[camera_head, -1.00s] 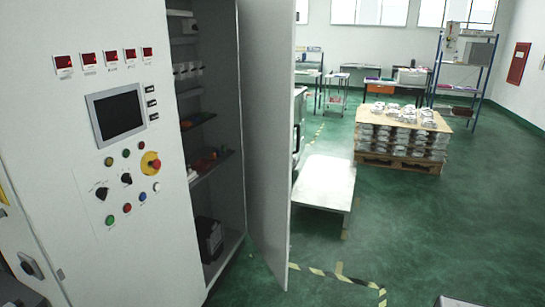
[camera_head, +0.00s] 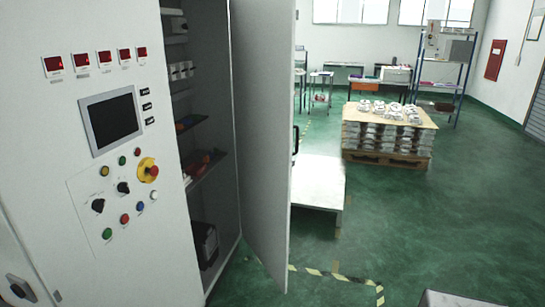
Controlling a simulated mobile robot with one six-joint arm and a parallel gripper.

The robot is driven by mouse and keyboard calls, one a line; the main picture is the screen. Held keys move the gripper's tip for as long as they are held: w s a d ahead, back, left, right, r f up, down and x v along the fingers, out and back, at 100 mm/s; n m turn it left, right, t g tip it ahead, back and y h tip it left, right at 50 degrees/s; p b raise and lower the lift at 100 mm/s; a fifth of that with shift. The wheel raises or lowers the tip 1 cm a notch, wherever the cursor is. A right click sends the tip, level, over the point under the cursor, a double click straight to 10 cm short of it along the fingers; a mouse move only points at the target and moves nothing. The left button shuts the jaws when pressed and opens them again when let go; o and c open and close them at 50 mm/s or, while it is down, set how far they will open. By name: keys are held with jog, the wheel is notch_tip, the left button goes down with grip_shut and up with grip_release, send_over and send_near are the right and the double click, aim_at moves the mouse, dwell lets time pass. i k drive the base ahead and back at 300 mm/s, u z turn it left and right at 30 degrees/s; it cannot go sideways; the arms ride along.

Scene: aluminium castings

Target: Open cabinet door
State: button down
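The white control cabinet (camera_head: 60,150) fills the left of the head view. Its right-hand door (camera_head: 265,140) stands swung out from the cabinet, hinged edge out of clear sight. The opening beside it shows shelves (camera_head: 205,167) with small parts and a dark box (camera_head: 205,245) at the bottom. The cabinet's front panel carries a screen (camera_head: 112,120), several buttons and a red emergency stop on yellow (camera_head: 148,169). A handle (camera_head: 20,289) shows low at the left edge. My gripper is not in view.
A low pale platform (camera_head: 318,184) stands behind the door. A pallet stack of castings (camera_head: 386,140) stands farther back, near a blue-framed shelf (camera_head: 447,60). Striped floor tape (camera_head: 340,277) runs in front.

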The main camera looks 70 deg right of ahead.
aim_at(262, 32)
jog(key=i, duration=0.5)
jog(key=z, duration=1.9)
jog(key=i, duration=0.15)
jog(key=u, duration=0.9)
